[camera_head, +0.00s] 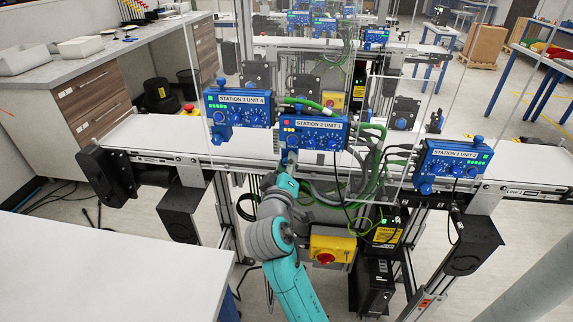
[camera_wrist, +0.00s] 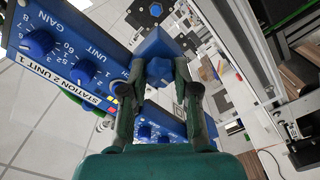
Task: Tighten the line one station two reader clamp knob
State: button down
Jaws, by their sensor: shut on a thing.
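The blue reader box labelled "STATION 2 UNIT 1" (camera_head: 313,135) is at the middle of the near conveyor, with a row of blue dials. In the wrist view the same label shows on the tilted box (camera_wrist: 62,80). My gripper (camera_head: 289,160) is at the lower left of this box. In the wrist view my gripper (camera_wrist: 158,80) has its two fingers on either side of a blue clamp knob (camera_wrist: 158,68) and is shut on it. The knob sits beside a blue block at the end of the box. My gripper hides the knob in the head view.
Similar blue boxes stand on both sides, "STATION 3 UNIT 4" (camera_head: 239,108) at left and "STATION 3 UNIT 2" (camera_head: 453,165) at right; their digits are hard to read. Green and grey cables hang right of my arm.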

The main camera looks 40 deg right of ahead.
jog(key=shift+s+d+m, duration=0.1)
jog(key=shift+m, duration=4.5)
jog(key=shift+s+d+m, duration=0.1)
jog(key=shift+m, duration=4.5)
jog(key=c, duration=0.9)
grip_release()
jog(key=shift+o, duration=0.2)
jog(key=shift+a, duration=0.1)
jog(key=v, duration=1.2)
